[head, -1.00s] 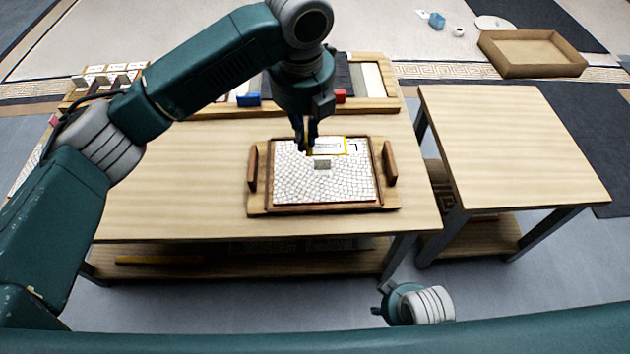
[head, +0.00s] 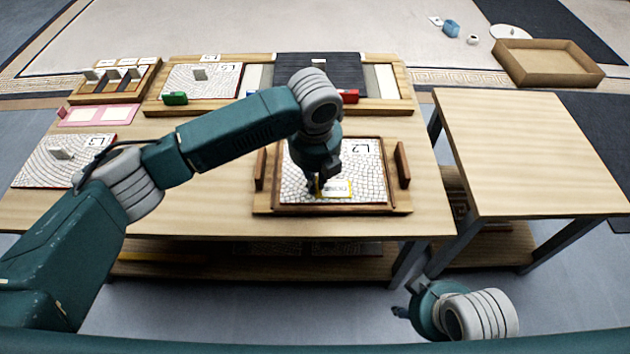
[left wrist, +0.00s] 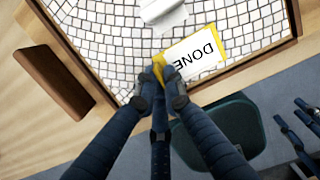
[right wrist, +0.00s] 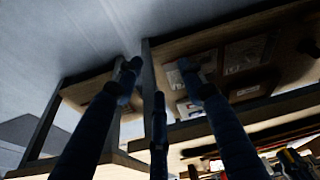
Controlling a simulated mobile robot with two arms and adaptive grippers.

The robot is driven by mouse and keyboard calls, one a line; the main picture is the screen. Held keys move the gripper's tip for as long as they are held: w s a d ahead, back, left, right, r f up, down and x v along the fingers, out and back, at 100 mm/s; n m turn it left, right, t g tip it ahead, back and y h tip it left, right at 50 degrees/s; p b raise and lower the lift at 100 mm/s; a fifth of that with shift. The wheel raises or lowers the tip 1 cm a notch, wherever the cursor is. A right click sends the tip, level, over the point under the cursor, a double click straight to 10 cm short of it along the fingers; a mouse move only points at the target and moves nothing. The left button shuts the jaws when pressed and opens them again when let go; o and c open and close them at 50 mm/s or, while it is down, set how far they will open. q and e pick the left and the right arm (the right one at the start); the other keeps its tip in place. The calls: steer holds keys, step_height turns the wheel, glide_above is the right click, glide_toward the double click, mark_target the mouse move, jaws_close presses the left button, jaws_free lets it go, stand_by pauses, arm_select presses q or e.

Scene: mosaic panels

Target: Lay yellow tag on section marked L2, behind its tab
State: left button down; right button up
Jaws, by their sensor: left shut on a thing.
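The mosaic panel marked L2 (head: 365,165) lies in a wooden tray with two side handles on the table. The yellow-edged tag (head: 338,189), lettered DONE, is over the near part of this panel. My left gripper (left wrist: 162,85) is shut on the tag's edge; it also shows in the head view (head: 316,188). I cannot tell whether the tag touches the panel. The tab (left wrist: 163,10) shows at the top of the left wrist view, apart from the tag; my arm hides it in the head view. My right gripper (head: 404,299) is open and empty, off the table's front edge.
Another panel (head: 205,82) lies in a rack at the back, with green, blue and red blocks. A panel (head: 45,165) lies at the left. A pink board (head: 97,116) is near it. A bare side table (head: 535,150) stands right.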

steer(key=shift+f, duration=0.1)
arm_select(q)
steer(key=c, duration=1.8)
jaws_free()
steer(key=shift+f, duration=0.1)
steer(key=shift+c, duration=0.2)
arm_select(e)
steer(key=shift+f, duration=0.1)
arm_select(q)
steer(key=shift+r, duration=0.25)
step_height(320, 180, up, 12)
steer(key=s+p, duration=0.1)
steer(key=p, duration=0.1)
steer(key=shift+s+p, duration=0.2)
steer(key=shift+p, duration=0.2)
arm_select(e)
steer(key=s+x, duration=0.1)
steer(key=x, duration=0.8)
steer(key=shift+s+f+g, duration=0.2)
steer(key=shift+f+g, duration=0.05)
steer(key=shift+g, duration=0.05)
arm_select(q)
steer(key=shift+f, duration=0.15)
arm_select(e)
steer(key=shift+a, duration=0.1)
